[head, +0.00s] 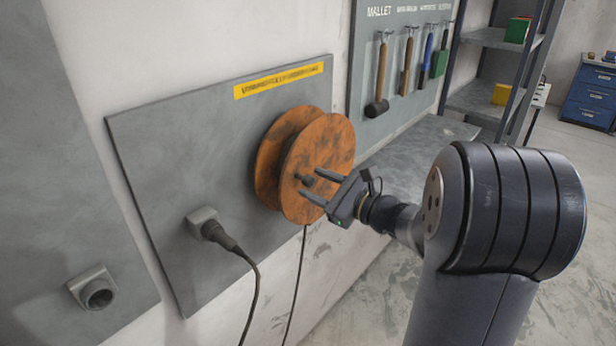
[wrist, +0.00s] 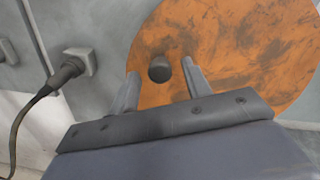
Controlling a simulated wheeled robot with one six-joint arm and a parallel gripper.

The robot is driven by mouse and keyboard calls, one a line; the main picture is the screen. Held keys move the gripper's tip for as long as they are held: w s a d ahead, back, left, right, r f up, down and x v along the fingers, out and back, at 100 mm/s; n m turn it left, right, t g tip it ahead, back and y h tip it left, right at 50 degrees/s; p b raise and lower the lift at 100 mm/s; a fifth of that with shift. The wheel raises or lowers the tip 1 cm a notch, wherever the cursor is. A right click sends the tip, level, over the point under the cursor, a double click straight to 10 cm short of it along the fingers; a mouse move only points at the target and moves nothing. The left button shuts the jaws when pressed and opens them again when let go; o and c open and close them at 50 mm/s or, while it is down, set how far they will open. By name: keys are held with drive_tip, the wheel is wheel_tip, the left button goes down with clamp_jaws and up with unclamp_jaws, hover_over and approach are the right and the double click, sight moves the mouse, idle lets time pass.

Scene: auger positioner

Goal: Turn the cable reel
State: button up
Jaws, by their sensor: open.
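The orange cable reel (head: 318,168) is mounted on a grey wall panel (head: 190,150) in the head view, with dark scuffs on its face. A short dark knob (head: 306,180) sticks out of the reel's face; it also shows in the wrist view (wrist: 159,69). My gripper (head: 314,187) is in front of the reel, with its fingers pointing at the face. In the wrist view my gripper (wrist: 160,85) is open, and the knob appears between the two fingertips. I cannot tell whether either finger touches the knob. The lower part of the reel is hidden by my gripper in the wrist view.
A black cable plug (head: 218,234) sits in a socket left of the reel, its cable hanging down. Another cable (head: 297,280) hangs below the reel. An empty socket (head: 97,294) is at lower left.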

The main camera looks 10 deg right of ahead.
drive_tip(key=shift+x, duration=1.4)
clamp_jaws()
